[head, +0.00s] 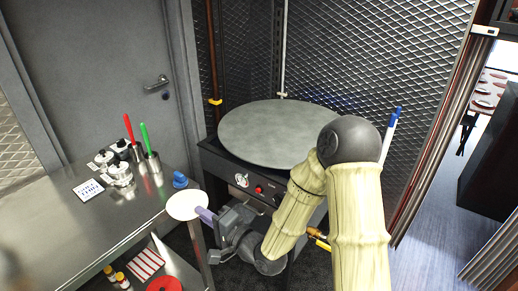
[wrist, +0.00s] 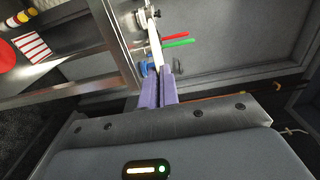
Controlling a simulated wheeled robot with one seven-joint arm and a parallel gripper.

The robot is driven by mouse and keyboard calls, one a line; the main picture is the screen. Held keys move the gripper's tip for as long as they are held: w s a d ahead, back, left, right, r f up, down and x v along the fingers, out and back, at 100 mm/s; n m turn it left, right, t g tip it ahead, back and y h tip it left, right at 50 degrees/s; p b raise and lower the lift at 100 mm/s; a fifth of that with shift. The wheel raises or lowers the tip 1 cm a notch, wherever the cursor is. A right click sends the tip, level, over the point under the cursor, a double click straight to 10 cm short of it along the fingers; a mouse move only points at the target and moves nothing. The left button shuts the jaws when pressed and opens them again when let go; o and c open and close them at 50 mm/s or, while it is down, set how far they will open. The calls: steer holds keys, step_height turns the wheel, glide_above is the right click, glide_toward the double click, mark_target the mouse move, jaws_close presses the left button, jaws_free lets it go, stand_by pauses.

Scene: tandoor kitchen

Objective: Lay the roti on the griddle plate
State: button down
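The roti (head: 187,205) is a thin, pale round disc beside the right end of the steel counter. My gripper (head: 203,213) has purple fingers shut on its near right edge. In the wrist view the roti (wrist: 154,42) shows almost edge-on as a thin pale strip rising from between the fingers (wrist: 159,82). The griddle plate (head: 265,132) is a large grey disc on a dark stand, farther back and to the right of the roti. The plate looks bare; my arm covers part of its right side.
The steel counter (head: 95,225) on the left holds red- and green-handled tools (head: 138,142) in cups, several small jars and a blue item (head: 180,180). The stand's front has knobs (head: 258,189). Mesh walls (head: 375,70) enclose the griddle behind.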

steer(key=w+d+r+m+t+h+p, duration=0.1)
steer(key=w+d+m+t+h+p, duration=0.1)
steer(key=d+p, duration=0.6)
steer(key=w+d+r+m+t+h+p, duration=0.1)
steer(key=d+r+m+t+h+p, duration=0.1)
steer(key=d+m+h+p, duration=0.2)
steer(key=w+d+r+m+t+h+p, duration=0.1)
steer(key=w+d+m+t+h+p, duration=0.1)
steer(key=d+h+p, duration=0.5)
steer(key=d+m+p, duration=0.1)
steer(key=d+p, duration=0.5)
steer(key=p, duration=0.2)
steer(key=shift+w+r+m+h+p, duration=0.3)
steer(key=shift+m, duration=0.1)
steer(key=shift+w, duration=0.1)
